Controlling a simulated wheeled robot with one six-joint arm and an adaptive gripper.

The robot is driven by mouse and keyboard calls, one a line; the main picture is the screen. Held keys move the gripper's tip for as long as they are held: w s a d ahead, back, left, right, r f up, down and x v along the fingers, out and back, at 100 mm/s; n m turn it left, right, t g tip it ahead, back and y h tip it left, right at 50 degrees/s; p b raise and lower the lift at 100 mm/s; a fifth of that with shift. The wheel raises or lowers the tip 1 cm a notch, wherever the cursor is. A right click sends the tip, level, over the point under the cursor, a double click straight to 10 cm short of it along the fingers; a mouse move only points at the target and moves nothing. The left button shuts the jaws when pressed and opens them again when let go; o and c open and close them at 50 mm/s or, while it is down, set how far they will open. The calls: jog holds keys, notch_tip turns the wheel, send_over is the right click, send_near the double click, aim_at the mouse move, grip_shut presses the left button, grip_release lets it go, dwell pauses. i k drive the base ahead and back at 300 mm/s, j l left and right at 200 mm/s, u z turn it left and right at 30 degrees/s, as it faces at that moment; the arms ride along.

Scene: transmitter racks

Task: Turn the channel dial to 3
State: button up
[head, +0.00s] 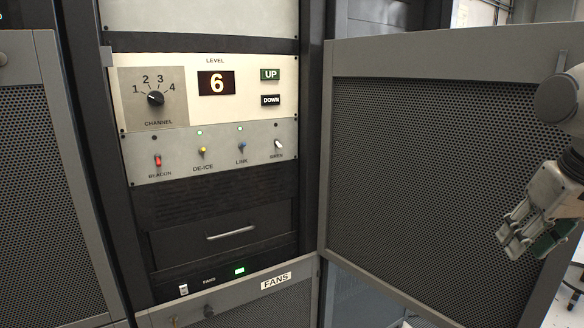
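The channel dial (155,98) is a round black knob on a grey plate (173,117) at the upper left of the open rack. The numbers 1, 2, 3 and 4 run over it from left to right, with "CHANNEL" below. Its short white mark appears to point up and left, toward 1. My gripper (520,236) is at the right edge, in front of the perforated door and far from the dial. A dark green part shows at its fingers; I cannot tell whether it is held or whether the fingers are open.
Beside the dial are a level display (217,83) reading 6 and UP (270,74) and DOWN (271,100) buttons. Several small switches sit on the panel below. A perforated door (430,170) stands at right, a FANS panel (262,290) below. The space before the dial looks clear.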

aim_at(156, 99)
jog(key=u, duration=1.25)
